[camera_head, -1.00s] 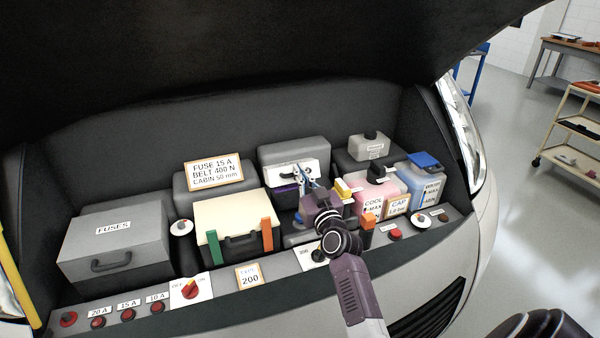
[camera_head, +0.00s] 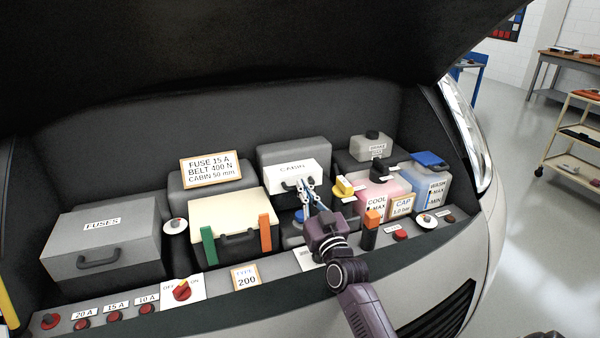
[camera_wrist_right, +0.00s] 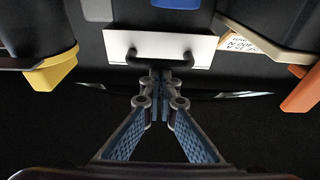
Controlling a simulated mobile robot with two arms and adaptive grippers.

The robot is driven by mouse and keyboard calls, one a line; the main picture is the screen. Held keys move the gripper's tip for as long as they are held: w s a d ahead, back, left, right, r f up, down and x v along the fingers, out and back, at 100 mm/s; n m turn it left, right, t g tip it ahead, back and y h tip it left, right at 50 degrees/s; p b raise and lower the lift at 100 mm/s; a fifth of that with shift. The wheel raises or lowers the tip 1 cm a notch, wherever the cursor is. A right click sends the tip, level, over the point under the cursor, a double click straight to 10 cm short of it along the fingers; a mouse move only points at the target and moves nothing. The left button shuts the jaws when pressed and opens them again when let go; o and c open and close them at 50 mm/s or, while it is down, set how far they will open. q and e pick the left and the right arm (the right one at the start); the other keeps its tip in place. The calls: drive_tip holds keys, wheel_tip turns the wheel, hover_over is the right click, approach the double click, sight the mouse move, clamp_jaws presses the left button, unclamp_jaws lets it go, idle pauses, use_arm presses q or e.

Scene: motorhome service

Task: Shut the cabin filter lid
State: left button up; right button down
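The cabin filter box (camera_head: 291,152) is grey and stands at the back middle of the bay. Its white lid (camera_head: 290,171), marked CABIN, covers the box front and has a black handle. The lid looks down against the box; I cannot tell whether it is fully seated. My right gripper (camera_head: 306,187) is at the handle. In the right wrist view the white lid (camera_wrist_right: 160,44) and its dark handle (camera_wrist_right: 134,57) are straight ahead, and the right gripper's fingertips (camera_wrist_right: 160,76) are close together on the handle's middle. My left gripper is not in view.
A yellow-capped part (camera_head: 344,187) and the pink coolant tank (camera_head: 382,194) stand right of the lid. The cream-lidded box (camera_head: 229,208) with green and orange clips is to the left. An orange block (camera_head: 370,232) is close to my right wrist.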

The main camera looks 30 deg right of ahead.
drive_tip(key=shift+a+f, duration=0.1)
drive_tip(key=shift+f, duration=0.5)
drive_tip(key=shift+r, duration=0.1)
wheel_tip(320, 180, up, 11)
